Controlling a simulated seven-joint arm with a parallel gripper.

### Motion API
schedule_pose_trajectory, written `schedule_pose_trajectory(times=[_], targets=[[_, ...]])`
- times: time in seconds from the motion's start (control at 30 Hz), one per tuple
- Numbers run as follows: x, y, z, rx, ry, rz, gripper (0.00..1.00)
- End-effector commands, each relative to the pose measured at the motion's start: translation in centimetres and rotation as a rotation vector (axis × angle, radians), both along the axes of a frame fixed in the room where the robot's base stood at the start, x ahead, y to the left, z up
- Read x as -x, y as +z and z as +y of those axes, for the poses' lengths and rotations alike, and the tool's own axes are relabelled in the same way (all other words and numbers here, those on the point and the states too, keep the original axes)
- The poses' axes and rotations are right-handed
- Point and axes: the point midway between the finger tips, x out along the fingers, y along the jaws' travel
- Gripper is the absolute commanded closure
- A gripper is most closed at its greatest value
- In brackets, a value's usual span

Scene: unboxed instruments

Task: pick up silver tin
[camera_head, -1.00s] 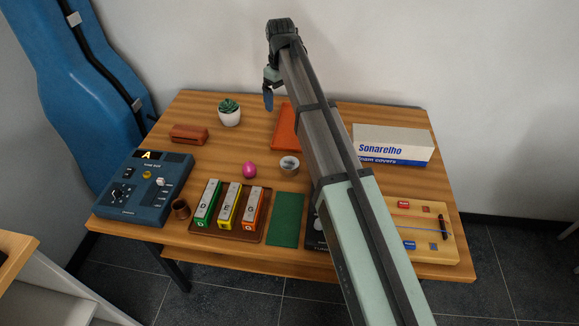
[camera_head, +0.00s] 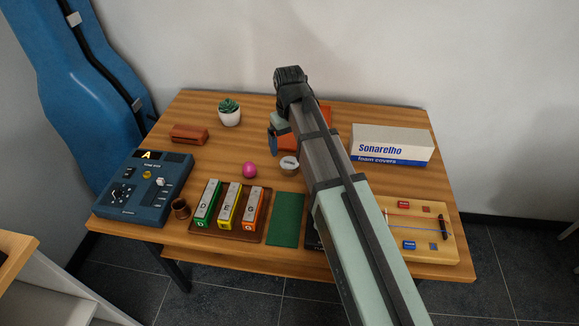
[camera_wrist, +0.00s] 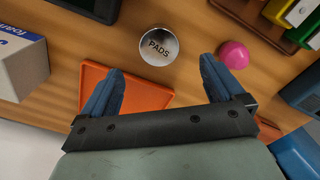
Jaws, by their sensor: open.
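The silver tin (camera_head: 289,166) is a small round tin on the table, just left of my arm in the head view. In the wrist view its lid (camera_wrist: 158,45) reads "PADS" and lies beyond my fingertips, about midway between them. My gripper (camera_wrist: 160,75) is open and empty, with its two blue fingers apart. In the head view my gripper (camera_head: 272,144) hangs above the table, behind and slightly left of the tin. The tin is not touched.
A pink egg (camera_head: 249,170) sits close left of the tin. An orange tray (camera_wrist: 140,95) lies under my gripper. A green cloth (camera_head: 286,219), a tray of chime bars (camera_head: 265,237) and a white box (camera_head: 391,144) stand nearby. Bare wood surrounds the tin's far side.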

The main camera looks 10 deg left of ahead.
Motion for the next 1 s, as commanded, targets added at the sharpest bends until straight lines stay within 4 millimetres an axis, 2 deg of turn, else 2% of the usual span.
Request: schedule_pose_trajectory(times=[0.2,0.63,1.0], targets=[[0.0,-2.8,0.0,0.0,0.001,0.0,0.05],[0.0,-4.7,0.0,0.0,0.001,0.0,0.05],[-0.1,-8.6,-0.1,0.0,0.001,0.0,0.05]])
